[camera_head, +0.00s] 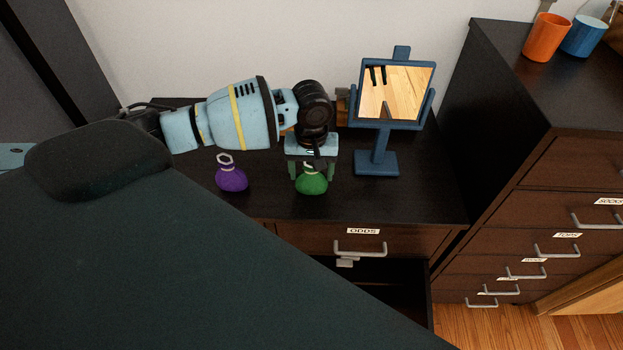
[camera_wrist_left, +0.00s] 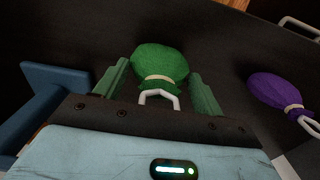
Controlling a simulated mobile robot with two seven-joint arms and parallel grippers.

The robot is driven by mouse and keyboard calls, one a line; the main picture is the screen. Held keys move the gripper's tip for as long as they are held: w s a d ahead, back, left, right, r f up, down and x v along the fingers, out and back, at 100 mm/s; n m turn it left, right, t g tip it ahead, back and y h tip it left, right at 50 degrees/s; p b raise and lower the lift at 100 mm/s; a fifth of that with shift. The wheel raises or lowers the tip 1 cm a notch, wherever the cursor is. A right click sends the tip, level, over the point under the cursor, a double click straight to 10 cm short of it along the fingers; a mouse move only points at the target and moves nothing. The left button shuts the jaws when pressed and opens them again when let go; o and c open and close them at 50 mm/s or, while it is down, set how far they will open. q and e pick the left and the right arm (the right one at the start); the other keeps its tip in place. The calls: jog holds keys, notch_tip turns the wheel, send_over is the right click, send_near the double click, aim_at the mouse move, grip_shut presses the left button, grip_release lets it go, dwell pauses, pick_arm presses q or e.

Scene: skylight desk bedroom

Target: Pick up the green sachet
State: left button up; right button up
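The green sachet (camera_head: 312,182) stands near the front of the dark dresser top, tied at the neck with a pale band. My left gripper (camera_head: 312,172) is right at it, pointing down from behind. In the left wrist view, the green sachet (camera_wrist_left: 160,66) lies between the two green fingers of my left gripper (camera_wrist_left: 160,88). The fingers are apart, with a gap showing on each side of the sachet. A pale loop on the sachet lies toward the palm. My right gripper is not in view.
A purple sachet (camera_head: 231,176) stands to the left on the dresser top (camera_head: 420,190). A blue-framed mirror (camera_head: 379,110) stands close on the right. An ODDS drawer (camera_head: 350,240) is below, with a dark opening under it. Orange (camera_head: 546,37) and blue (camera_head: 583,37) cups stand on the taller chest.

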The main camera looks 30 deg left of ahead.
pick_arm(q)
jog(key=c, duration=0.5)
jog(key=shift+o, duration=0.2)
jog(key=shift+r, duration=0.85)
notch_tip(320, 180, up, 2)
jog(key=shift+s+r, duration=0.1)
jog(key=shift+s, duration=0.05)
jog(key=s+a+r+p, duration=0.1)
jog(key=s+a+p, duration=0.1)
jog(key=s, duration=1.3)
jog(key=shift+s, duration=0.3)
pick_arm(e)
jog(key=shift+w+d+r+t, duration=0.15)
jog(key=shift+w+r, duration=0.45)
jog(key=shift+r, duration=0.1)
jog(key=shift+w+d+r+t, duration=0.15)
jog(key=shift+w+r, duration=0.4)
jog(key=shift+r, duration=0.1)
pick_arm(q)
jog(key=shift+d+r, duration=0.1)
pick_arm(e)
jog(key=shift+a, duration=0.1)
